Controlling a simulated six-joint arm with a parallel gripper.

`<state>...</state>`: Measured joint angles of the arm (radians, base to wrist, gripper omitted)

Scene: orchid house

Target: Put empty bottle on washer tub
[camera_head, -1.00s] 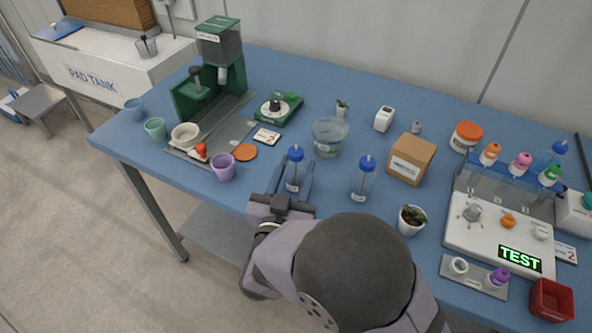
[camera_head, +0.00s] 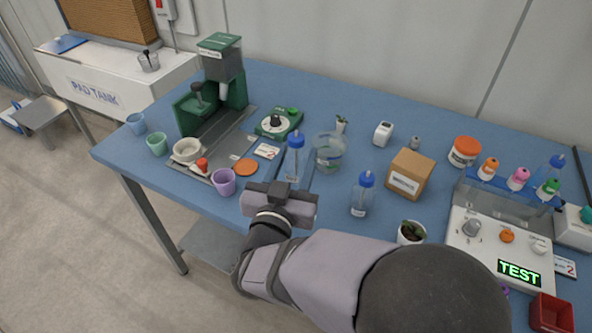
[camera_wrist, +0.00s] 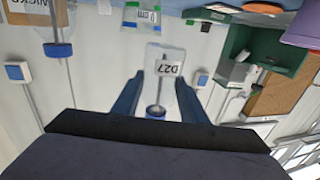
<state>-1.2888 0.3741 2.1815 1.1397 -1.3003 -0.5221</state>
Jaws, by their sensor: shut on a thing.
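My gripper (camera_head: 288,172) is shut on a clear bottle with a blue cap (camera_head: 295,141), near the middle of the blue table. The bottle is upright and looks clear; whether it is empty is hard to tell. A clear round tub (camera_head: 330,150), perhaps the washer tub, stands just right of and behind the held bottle. Its label is too small to read.
A second blue-capped bottle (camera_head: 361,198) and a cardboard box (camera_head: 408,173) stand to the right. A purple cup (camera_head: 224,182) and an orange disc (camera_head: 246,167) are left of my gripper. A green dispenser (camera_head: 220,75) stands at the back left. A plant pot (camera_head: 411,235) is near the front edge.

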